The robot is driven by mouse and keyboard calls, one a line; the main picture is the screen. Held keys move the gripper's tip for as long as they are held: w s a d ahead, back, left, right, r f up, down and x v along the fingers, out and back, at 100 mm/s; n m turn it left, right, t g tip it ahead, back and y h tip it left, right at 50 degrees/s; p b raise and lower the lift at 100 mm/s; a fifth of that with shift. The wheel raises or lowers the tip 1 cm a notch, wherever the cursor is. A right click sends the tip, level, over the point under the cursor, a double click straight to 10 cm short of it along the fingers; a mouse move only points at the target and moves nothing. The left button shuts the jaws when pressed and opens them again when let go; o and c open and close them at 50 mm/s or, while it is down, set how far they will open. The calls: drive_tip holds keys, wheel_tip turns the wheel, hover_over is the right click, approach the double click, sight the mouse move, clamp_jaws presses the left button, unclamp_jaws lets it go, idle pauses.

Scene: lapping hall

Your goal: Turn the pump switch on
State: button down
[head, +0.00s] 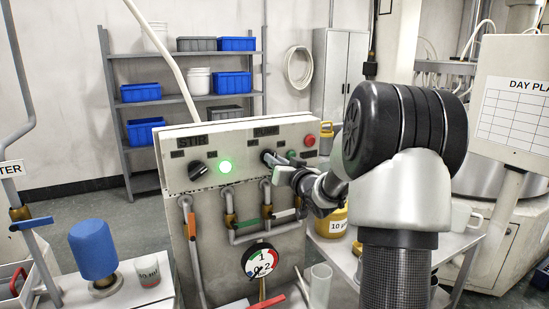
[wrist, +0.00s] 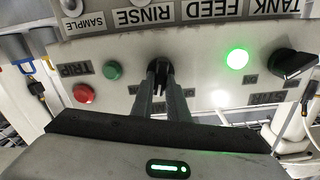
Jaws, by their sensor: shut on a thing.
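The pump switch (head: 267,157) is a black rotary knob under the PUMP label (head: 266,131) on the pale control panel (head: 235,141). My gripper (head: 274,164) reaches it from the right. In the wrist view, which is upside down, my gripper (wrist: 161,78) has its two fingers closed around the dark knob (wrist: 158,64), partly hiding it. The knob's exact angle is hard to tell. The green button or lamp (head: 291,154) beside it looks dull. The STIR knob (head: 197,170) sits at the left, with a brightly lit green lamp (head: 225,167) between the two knobs.
A red button (head: 310,140), beside a TRIP label in the wrist view, is near my gripper. Pipes with coloured valve handles and a round gauge (head: 260,260) are below. A blue cylinder (head: 93,248) stands left. A DAY PLAN board (head: 517,115) stands right.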

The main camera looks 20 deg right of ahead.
drive_tip(key=shift+d+f+m+p, duration=0.1)
drive_tip(key=shift+m+p, duration=1.15)
drive_tip(key=shift+m, duration=1)
drive_tip(key=shift+d+m+p, duration=0.1)
drive_tip(key=shift+m+p, duration=1.15)
drive_tip(key=shift+m, duration=1)
drive_tip(key=c, duration=1.7)
unclamp_jaws()
drive_tip(key=shift+s, duration=0.1)
drive_tip(key=s, duration=1.1)
drive_tip(key=s+b, duration=0.1)
drive_tip(key=s, duration=0.5)
drive_tip(key=shift+s+d, duration=0.1)
drive_tip(key=shift+d, duration=0.15)
